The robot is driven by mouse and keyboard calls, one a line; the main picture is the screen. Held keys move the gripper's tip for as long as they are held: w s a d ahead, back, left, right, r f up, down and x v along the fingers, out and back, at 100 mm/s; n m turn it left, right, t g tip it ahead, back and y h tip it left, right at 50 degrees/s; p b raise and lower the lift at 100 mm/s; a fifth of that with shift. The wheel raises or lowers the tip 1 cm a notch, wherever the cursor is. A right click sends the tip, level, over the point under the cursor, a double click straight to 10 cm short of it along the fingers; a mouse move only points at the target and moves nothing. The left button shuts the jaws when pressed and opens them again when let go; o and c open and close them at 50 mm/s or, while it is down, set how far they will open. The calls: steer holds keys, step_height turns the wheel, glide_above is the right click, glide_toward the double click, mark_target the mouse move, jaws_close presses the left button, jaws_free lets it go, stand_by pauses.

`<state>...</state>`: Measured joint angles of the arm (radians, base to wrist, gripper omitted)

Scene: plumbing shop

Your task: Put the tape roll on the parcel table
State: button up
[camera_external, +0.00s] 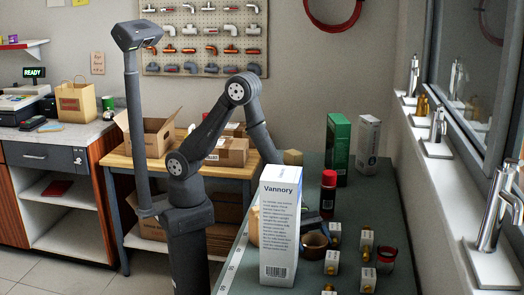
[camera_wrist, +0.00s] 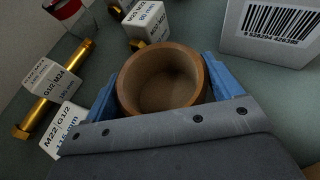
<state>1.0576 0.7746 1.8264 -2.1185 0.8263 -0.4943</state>
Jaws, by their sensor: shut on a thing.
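The tape roll (camera_wrist: 128,82) is a brown ring seen between the blue fingers of my gripper (camera_wrist: 160,80) in the wrist view. My gripper is shut on it, one finger on each side. In the external view the tape roll (camera_external: 316,240) shows low over the green bench, right of a tall white Vannory box (camera_external: 281,225) that hides much of my gripper. I cannot tell whether the roll touches the bench. The parcel table (camera_external: 119,160) is the wooden table at the back left, with an open carton (camera_external: 146,140) and closed cardboard boxes (camera_external: 230,153) on it.
Several small labelled boxes with brass fittings (camera_external: 333,262) stand on the bench, with a red-capped can (camera_external: 328,192) behind. Green (camera_external: 338,148) and white (camera_external: 368,145) boxes stand farther back. The parcel table's front left edge looks clear. A counter (camera_external: 62,135) stands left.

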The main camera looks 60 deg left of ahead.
steer(key=shift+f, duration=0.1)
steer(key=o, duration=0.9)
steer(key=shift+c, duration=0.2)
steer(key=shift+w+a+r, duration=0.1)
steer(key=shift+a+r, duration=0.05)
steer(key=shift+r, duration=0.1)
steer(key=v, duration=1)
steer(key=shift+w+a, duration=0.1)
steer(key=shift+a, duration=0.25)
steer(key=shift+o, duration=0.8)
steer(key=shift+a+r, duration=0.2)
steer(key=shift+a, duration=0.25)
